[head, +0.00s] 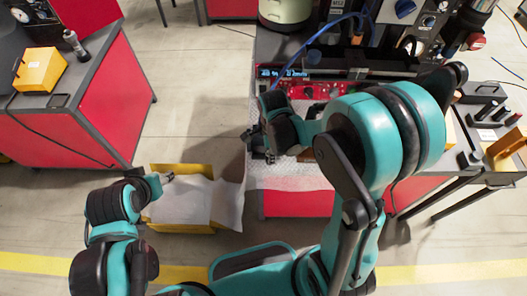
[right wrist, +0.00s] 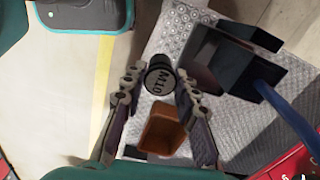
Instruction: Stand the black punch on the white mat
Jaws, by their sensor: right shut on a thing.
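The black punch (right wrist: 160,80) shows end-on in the right wrist view, with "M10" on its round face. My right gripper (right wrist: 158,73) has its fingers on either side of it and is shut on it. The white mat (right wrist: 172,35) has a bubbled surface and lies beneath; I cannot tell whether the punch touches it. In the head view the mat (head: 288,178) lies at the bench front, and my right gripper (head: 252,140) is over its left edge; the punch is hard to make out there. My left gripper (head: 163,178) is by a yellow bin, its jaws too small to judge.
A brown-orange open container (right wrist: 165,128) sits on the mat close to the right fingers. A black block (right wrist: 225,62) with a blue cable stands to the right. The yellow bin (head: 181,168) holds white sheeting. A red device (head: 310,91) stands behind the mat.

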